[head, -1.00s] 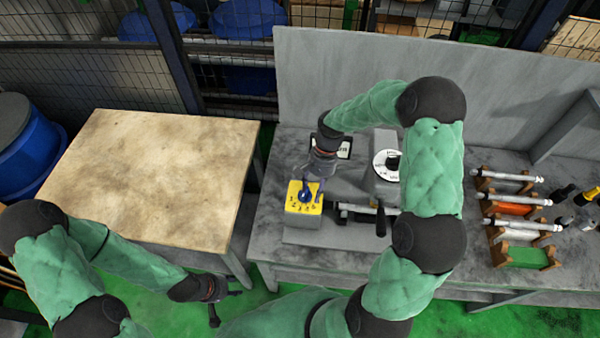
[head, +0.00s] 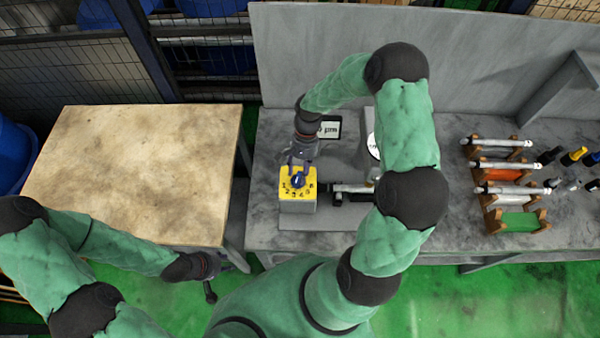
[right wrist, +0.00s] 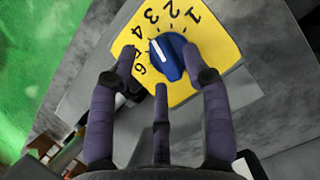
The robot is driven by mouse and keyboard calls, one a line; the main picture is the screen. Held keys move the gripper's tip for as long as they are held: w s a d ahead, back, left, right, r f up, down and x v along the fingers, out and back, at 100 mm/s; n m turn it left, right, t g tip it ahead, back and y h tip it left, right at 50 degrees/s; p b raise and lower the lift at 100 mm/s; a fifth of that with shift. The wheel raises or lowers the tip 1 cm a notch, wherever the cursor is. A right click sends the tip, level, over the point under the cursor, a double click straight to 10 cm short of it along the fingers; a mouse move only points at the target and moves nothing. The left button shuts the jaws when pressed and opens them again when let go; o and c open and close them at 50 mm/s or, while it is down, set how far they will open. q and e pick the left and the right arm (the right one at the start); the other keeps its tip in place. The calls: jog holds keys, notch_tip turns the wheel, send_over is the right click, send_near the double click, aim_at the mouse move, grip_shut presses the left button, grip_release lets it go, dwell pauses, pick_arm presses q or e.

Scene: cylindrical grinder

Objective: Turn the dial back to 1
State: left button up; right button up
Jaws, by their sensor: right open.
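The dial is a blue knob (right wrist: 172,56) with a white pointer line, set on a yellow plate (right wrist: 215,40) numbered 1 to 6. In the right wrist view the line tilts up and left, roughly toward 3 or 4; the exact number is unclear. The 5 is largely hidden by a finger. In the head view the knob (head: 298,181) sits on top of a grey box. My right gripper (right wrist: 160,54) is open, with fingertips on both sides of the knob; contact is unclear. My left gripper (head: 210,292) hangs low by the wooden table, its jaws too small to judge.
A wooden table (head: 130,170) stands at left, with a gap before the grey machine bench (head: 265,225). Beside the box is a metal spindle with a dark handle (head: 358,190). A small display (head: 328,129) lies behind. Racks with cylindrical parts (head: 505,190) stand at right.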

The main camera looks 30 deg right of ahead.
jog(key=shift+a+f, duration=0.15)
jog(key=shift+f, duration=0.4)
jog(key=shift+s, duration=0.1)
grip_shut()
